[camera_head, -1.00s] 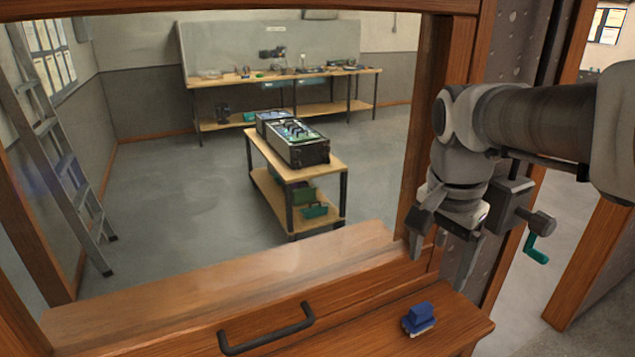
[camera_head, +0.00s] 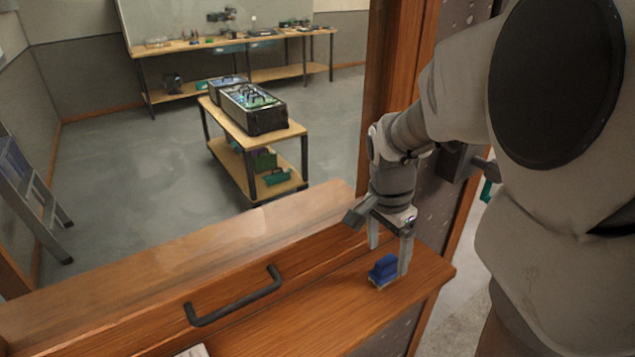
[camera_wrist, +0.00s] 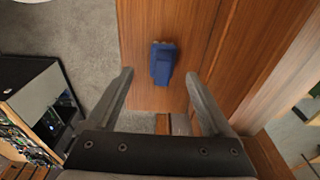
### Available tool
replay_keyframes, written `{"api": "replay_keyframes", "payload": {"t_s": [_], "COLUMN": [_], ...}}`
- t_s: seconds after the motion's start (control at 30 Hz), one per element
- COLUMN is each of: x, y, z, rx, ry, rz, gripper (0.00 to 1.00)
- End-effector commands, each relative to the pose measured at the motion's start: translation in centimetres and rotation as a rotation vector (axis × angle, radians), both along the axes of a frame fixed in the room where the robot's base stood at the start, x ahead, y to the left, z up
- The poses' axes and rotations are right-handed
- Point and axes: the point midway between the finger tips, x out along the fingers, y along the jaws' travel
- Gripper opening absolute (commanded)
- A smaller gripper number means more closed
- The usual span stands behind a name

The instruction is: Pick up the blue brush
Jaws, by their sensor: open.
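The blue brush (camera_head: 383,269) sits on the wooden ledge (camera_head: 318,318) near its right end, with pale bristles showing along its bottom edge. My gripper (camera_head: 390,262) is open and empty, pointing down at the brush. One finger shows behind and left of the brush and the other at its right side. In the wrist view, the brush (camera_wrist: 163,63) lies ahead of the open fingers (camera_wrist: 160,85), roughly midway between their lines. I cannot tell whether a finger touches it.
A black bar handle (camera_head: 235,300) stands out left of the brush. A wooden post (camera_head: 392,60) rises behind my arm. The ledge's right edge is close to the brush. A low bench with a black case (camera_head: 252,108) stands farther off in the room.

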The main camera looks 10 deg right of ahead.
Motion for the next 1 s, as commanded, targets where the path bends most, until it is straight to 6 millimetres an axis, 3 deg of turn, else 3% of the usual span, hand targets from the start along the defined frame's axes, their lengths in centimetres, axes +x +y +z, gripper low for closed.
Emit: {"api": "replay_keyframes", "payload": {"t_s": [0.43,0.73,1.0], "x": [0.7,0.7,0.7], "y": [-0.8,-0.9,-0.9], "z": [-4.8,-5.3,-5.3], "rx": [0.000,0.000,0.000], "ry": [0.003,0.000,0.000], "rz": [-0.001,0.000,0.000], "gripper": [0.85,0.85,0.38]}}
